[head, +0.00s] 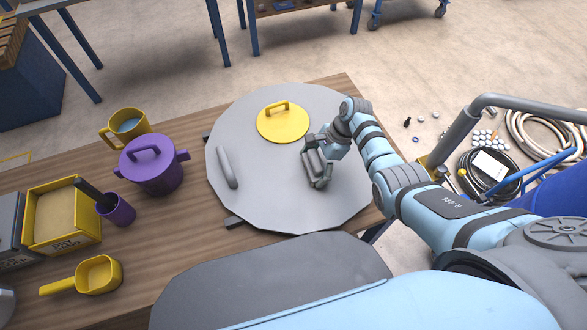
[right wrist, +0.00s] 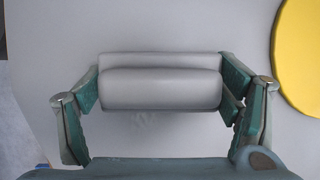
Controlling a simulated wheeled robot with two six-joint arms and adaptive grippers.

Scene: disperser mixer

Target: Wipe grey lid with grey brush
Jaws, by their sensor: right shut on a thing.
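The grey lid (head: 265,205) is a large, flat, many-sided disc lying on the wooden table. A grey bar handle (head: 228,167) is on its left part, and a yellow round lid (head: 283,123) with a handle lies on its far part. My right gripper (head: 317,166) is over the right part of the grey lid, shut on the grey brush (right wrist: 160,90). In the right wrist view the brush lies across between both fingers, with the grey surface behind it. I cannot tell whether the brush touches the lid. My left gripper is not in view.
Left of the lid stand a purple pot (head: 152,170), a yellow mug (head: 126,125), a purple cup (head: 117,209), a yellow box (head: 62,218) and a yellow scoop (head: 97,275). A grey metal rail (head: 463,130) rises at the right. The grey lid's near part is clear.

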